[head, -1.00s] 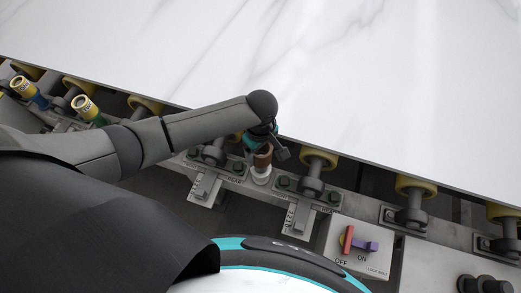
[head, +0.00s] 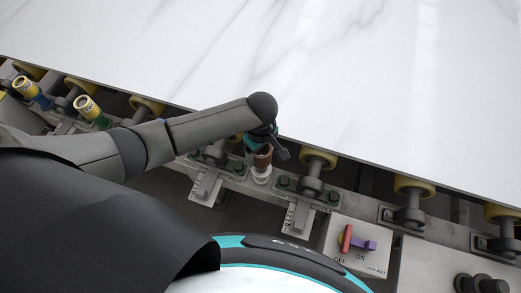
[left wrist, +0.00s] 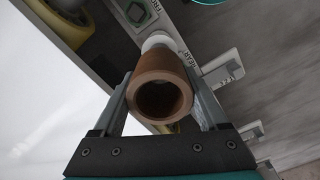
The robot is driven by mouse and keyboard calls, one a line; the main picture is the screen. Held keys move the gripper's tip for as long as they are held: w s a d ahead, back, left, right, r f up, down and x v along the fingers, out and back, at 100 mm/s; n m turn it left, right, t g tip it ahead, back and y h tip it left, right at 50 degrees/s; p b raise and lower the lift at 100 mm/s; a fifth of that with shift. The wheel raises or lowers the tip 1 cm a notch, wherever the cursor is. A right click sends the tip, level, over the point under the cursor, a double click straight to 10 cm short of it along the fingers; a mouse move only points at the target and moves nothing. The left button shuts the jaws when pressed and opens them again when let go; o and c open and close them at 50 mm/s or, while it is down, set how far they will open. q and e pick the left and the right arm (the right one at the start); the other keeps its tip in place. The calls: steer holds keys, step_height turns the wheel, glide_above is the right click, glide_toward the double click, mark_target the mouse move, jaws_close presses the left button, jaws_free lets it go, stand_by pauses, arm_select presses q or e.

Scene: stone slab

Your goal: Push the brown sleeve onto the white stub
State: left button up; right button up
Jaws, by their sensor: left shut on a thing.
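The brown sleeve (head: 262,160) is a short hollow tube, held by my left gripper (head: 263,150) at the stone slab's near edge. In the left wrist view the sleeve (left wrist: 161,78) sits between the two fingers, its open end facing the camera. The white stub (head: 261,177) stands on the grey rail directly below the sleeve in the head view. Part of the white stub (left wrist: 156,41) shows past the sleeve's far end in the left wrist view. Whether the sleeve is around the stub or only touching it I cannot tell. My right gripper is not in view.
The white marbled slab (head: 350,80) lies above yellow-rimmed rollers (head: 318,158). A switch panel (head: 358,247) marked OFF and ON is at lower right. Two yellow-topped cylinders (head: 86,106) stand at left. Grey brackets (head: 298,212) project from the rail.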

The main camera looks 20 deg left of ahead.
arm_select(q)
steer(key=shift+f+b, duration=1.95)
steer(key=shift+f, duration=1.65)
steer(key=o, duration=1.4)
steer(key=shift+c, duration=0.2)
steer(key=shift+r, duration=0.15)
step_height(320, 180, up, 15)
steer(key=p, duration=0.5)
